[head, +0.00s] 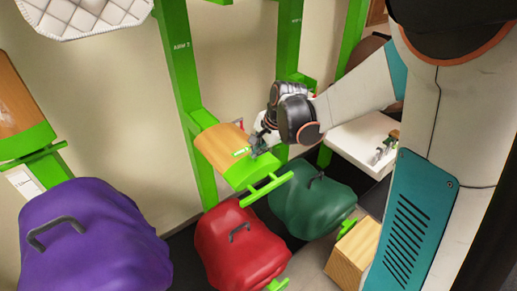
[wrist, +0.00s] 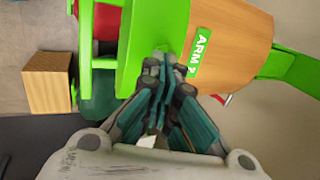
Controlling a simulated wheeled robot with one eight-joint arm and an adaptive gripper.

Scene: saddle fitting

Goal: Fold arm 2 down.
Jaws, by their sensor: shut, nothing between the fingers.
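Arm 2 (head: 222,143) is a wood-topped bracket with a green frame and a green bar at its free end. It sticks out from a green post (head: 176,60) on the wall. Its "ARM 2" label (wrist: 200,52) reads clearly in the wrist view, beside the wood top (wrist: 232,35). My gripper (head: 257,147) is at the arm's green front end, close to the label. In the wrist view the dark teal fingers (wrist: 164,62) are together and empty, over the green end plate (wrist: 140,45). I cannot tell whether they touch it.
Below hang a red covered saddle (head: 240,255) and a green one (head: 310,205). A purple one (head: 90,245) is at lower left, under another wood-topped arm (head: 18,110). A white quilted pad (head: 85,12) is above. A wooden box (head: 352,255) and white surface (head: 355,140) stand right.

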